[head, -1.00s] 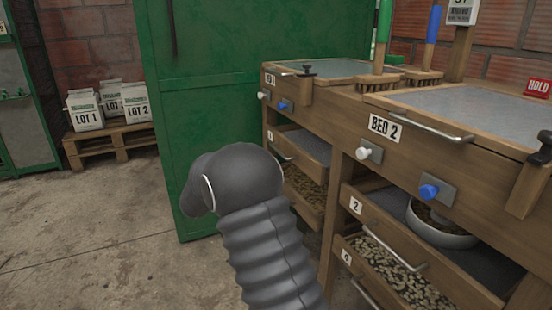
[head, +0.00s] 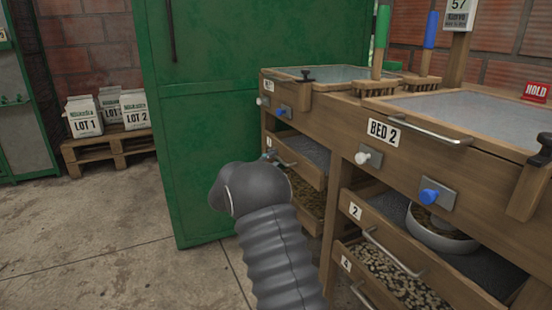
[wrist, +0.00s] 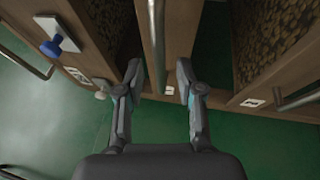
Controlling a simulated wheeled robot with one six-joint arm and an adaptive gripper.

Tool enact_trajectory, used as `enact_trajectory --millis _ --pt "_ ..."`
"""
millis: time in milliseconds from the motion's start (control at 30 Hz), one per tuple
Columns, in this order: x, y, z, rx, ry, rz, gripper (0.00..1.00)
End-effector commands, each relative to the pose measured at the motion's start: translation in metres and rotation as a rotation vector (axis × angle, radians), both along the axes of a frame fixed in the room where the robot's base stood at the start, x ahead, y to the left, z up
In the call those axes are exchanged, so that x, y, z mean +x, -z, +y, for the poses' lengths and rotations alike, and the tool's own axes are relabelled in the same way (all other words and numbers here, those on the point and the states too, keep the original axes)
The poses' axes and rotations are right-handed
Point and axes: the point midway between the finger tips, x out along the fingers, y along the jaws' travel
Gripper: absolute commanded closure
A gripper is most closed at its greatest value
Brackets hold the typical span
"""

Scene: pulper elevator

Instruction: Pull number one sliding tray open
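The number one tray (head: 308,172) is a wooden drawer with a "1" label (head: 269,142) and a grey inner surface, below the left bed in the head view. Its metal bar handle (wrist: 157,40) runs between my fingers in the wrist view. My gripper (wrist: 158,66) is open, with one finger on each side of the bar and visible space beside it. The tray's label (wrist: 169,90) shows near the right fingertip. In the head view my dark arm hides most of the gripper and part of the tray front. I cannot tell how far the tray is out.
Below it is a tray of brown beans (wrist: 280,35). Bed 1's blue knob (wrist: 60,40) and white knob (wrist: 100,95) show at the left in the wrist view. Tray 2 (head: 385,240) holds a white bowl (head: 440,232). A green cabinet (head: 215,120) stands close behind.

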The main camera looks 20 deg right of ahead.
Motion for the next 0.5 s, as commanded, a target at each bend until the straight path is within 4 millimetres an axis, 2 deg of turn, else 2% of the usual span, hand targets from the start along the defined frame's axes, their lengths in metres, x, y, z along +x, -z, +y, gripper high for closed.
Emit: enact_trajectory --millis 200,500 --pt "0.009 -0.004 -0.02 0.0 0.0 0.001 0.63" --pt "0.011 -0.005 -0.024 0.0 -0.001 0.001 0.63"
